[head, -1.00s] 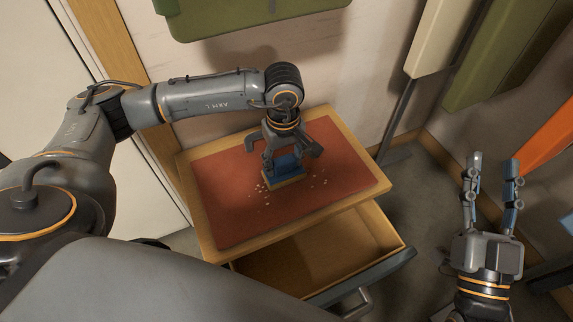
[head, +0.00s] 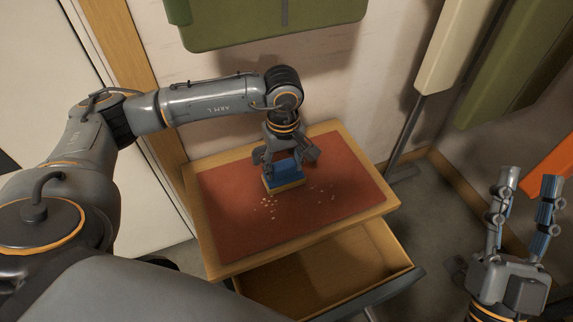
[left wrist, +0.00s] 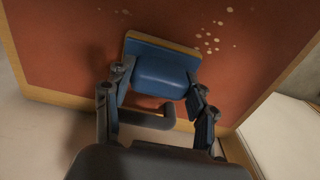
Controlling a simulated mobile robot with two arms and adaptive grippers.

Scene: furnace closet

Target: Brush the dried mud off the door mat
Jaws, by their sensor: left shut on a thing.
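The door mat (head: 235,220) is a flat red-brown sheet on a wooden stand. Pale flecks of dried mud lie on it in two loose patches, one (head: 268,204) in front and left of the brush and one (head: 325,190) to its right. The brush (head: 285,176) has a blue grip and a wooden block. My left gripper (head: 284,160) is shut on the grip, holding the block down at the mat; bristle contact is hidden. The left wrist view shows the brush (left wrist: 160,75) between the fingers (left wrist: 160,88). My right gripper (head: 525,215) is open and empty at the right, away from the mat.
The wooden stand (head: 225,262) has an open, empty drawer (head: 330,275) facing me. A pale wall is close behind it. Green (head: 275,22) and cream (head: 455,45) panels hang above and to the right. Grey floor (head: 430,210) shows right of the stand.

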